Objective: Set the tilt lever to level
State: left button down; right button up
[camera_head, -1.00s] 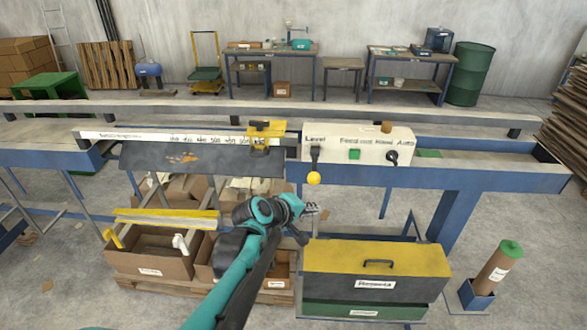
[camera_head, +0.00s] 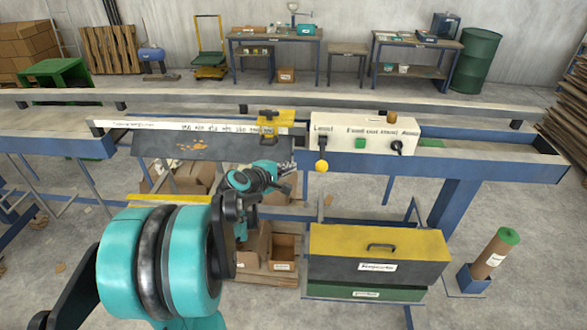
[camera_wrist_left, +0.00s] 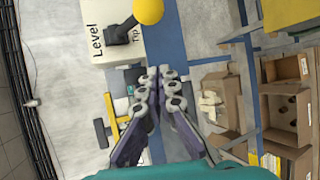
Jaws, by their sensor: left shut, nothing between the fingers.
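The tilt lever (camera_head: 322,146) is a short black handle with a yellow ball knob (camera_head: 321,166). It hangs down from the front of the white control box (camera_head: 365,126), below the word "Level". In the left wrist view the knob (camera_wrist_left: 148,11) is at the top edge, and the black handle (camera_wrist_left: 122,31) lies between the labels "Level" and "Tip", with the knob on the "Tip" side. My left gripper (camera_head: 289,187) is shut and empty, to the left of the knob and a little lower, apart from it. Its fingertips (camera_wrist_left: 159,72) meet in the left wrist view. My right gripper is not in view.
A blue rail (camera_head: 480,167) runs along the bench below the control box. A yellow-topped case (camera_head: 340,240) stands below on the right. Open cardboard boxes (camera_head: 284,250) stand under my gripper. A yellow tape head (camera_head: 276,120) is left of the control box.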

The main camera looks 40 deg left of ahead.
aim_at(322, 156)
pick_arm(q)
jog(key=w+d+f, duration=0.1)
jog(key=w+d, duration=0.2)
jog(key=w, duration=0.3)
jog(key=shift+w+d+f, duration=0.2)
jog(key=shift+d+f, duration=0.05)
jog(key=shift+f, duration=0.15)
jog(key=shift+r, duration=0.1)
jog(key=shift+s+r+g+p, duration=0.1)
jog(key=shift+r+g+p, duration=0.2)
jog(key=shift+g+p, duration=0.15)
